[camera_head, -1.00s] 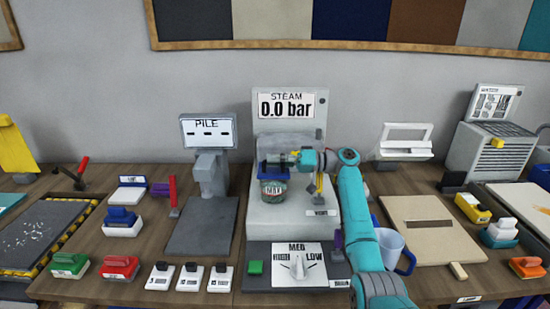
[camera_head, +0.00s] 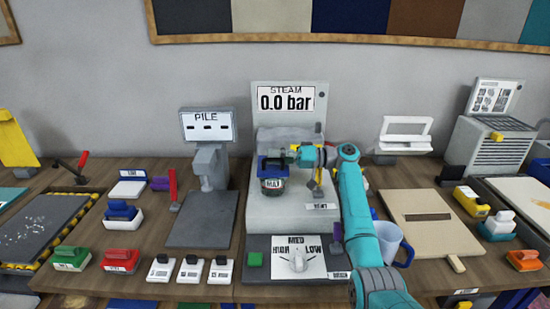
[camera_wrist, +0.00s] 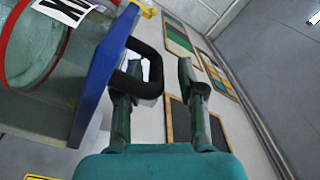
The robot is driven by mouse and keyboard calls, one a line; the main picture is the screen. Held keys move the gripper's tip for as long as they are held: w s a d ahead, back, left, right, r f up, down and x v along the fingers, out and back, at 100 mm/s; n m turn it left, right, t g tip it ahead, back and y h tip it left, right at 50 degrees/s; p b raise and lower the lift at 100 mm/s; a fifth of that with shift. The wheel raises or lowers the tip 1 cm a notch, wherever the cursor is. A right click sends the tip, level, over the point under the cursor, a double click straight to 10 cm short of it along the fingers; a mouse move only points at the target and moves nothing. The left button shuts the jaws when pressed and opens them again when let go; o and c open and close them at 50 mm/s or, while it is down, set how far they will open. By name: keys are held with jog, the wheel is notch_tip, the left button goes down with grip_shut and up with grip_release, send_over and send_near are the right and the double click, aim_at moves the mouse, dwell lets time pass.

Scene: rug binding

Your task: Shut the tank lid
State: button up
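The tank is a clear jar (camera_head: 272,186) with a white label, standing on the grey steam machine. Its blue lid (camera_head: 262,165) is at the jar's top. In the wrist view the lid (camera_wrist: 98,75) shows edge-on beside the jar (camera_wrist: 38,45), which has a red band; I cannot tell whether it is fully seated. A black loop handle (camera_wrist: 150,88) stands out from the lid. My gripper (camera_head: 288,156) is at the lid's right side. In the wrist view its fingers (camera_wrist: 155,92) are apart, one at the handle; contact is unclear.
The steam machine's display (camera_head: 286,98) stands behind the tank and reads 0.0 bar. A dial panel (camera_head: 285,258) lies in front.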

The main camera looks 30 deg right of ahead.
aim_at(275, 168)
jog(key=shift+r, duration=0.15)
jog(key=o, duration=0.4)
jog(key=r, duration=0.7)
jog(key=shift+w+r, duration=0.2)
jog(key=shift+r, duration=0.15)
jog(key=shift+s+r, duration=0.35)
jog(key=shift+r, duration=0.45)
jog(key=c, duration=0.4)
jog(key=shift+w+d, duration=0.1)
jog(key=shift+w, duration=0.05)
jog(key=shift+r, duration=0.3)
